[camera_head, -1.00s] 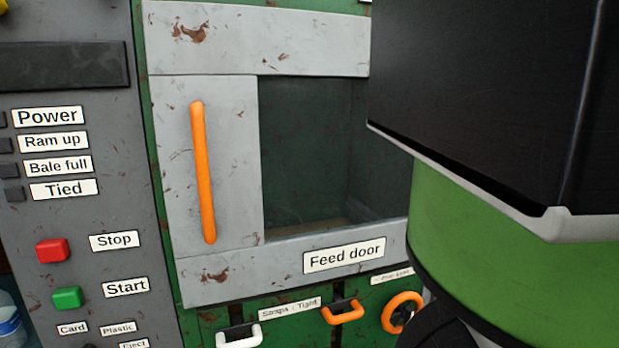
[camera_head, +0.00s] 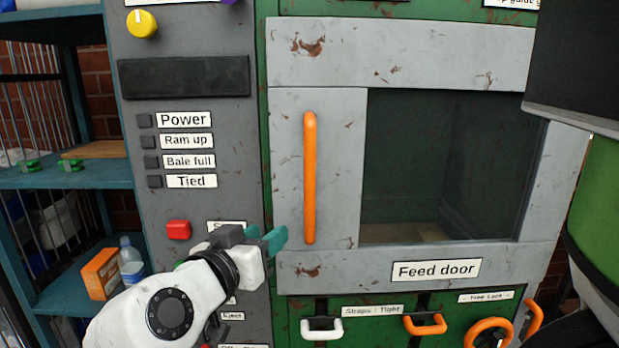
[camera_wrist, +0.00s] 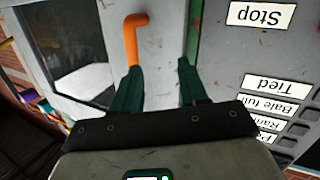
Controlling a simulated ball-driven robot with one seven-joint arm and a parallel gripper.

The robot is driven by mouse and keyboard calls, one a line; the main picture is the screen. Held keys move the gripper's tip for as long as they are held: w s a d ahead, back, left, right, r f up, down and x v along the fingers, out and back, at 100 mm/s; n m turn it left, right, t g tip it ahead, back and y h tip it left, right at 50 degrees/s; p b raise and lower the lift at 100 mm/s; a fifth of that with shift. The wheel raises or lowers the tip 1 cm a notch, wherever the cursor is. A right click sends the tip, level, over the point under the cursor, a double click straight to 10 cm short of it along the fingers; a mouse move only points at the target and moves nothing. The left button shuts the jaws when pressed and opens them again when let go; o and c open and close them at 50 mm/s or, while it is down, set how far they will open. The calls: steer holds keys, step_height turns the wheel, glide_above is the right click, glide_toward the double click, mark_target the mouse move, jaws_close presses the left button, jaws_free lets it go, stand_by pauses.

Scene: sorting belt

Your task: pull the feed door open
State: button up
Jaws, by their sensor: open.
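The feed door (camera_head: 400,255) is a grey, rust-flecked panel with a dark window, set in the green machine front and labelled "Feed door". It looks shut. Its upright orange handle (camera_head: 310,178) is on the left side of the door. My gripper (camera_head: 274,240) is just left of the handle's lower end in the head view. In the wrist view, the handle (camera_wrist: 131,40) shows ahead of the left fingertip, and my gripper (camera_wrist: 159,72) has its teal fingers apart with nothing between them. The handle is not between the fingers.
Left of the door is a grey control panel with a red Stop button (camera_head: 178,230) and a yellow knob (camera_head: 142,24). Below the door are a white handle (camera_head: 321,329), an orange handle (camera_head: 425,325) and an orange wheel (camera_head: 489,334). A teal shelf (camera_head: 70,178) stands at far left.

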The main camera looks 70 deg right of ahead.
mark_target(306, 180)
step_height(306, 180, up, 8)
steer(key=s+a+m+g, duration=0.1)
steer(key=s+m+g, duration=0.1)
steer(key=m+g, duration=0.2)
steer(key=shift+h, duration=0.4)
steer(key=p+x, duration=0.1)
steer(key=x, duration=0.4)
steer(key=p+x, duration=0.2)
steer(key=x, duration=0.3)
steer(key=shift+d+f, duration=0.1)
steer(key=shift+f, duration=0.1)
jaws_close()
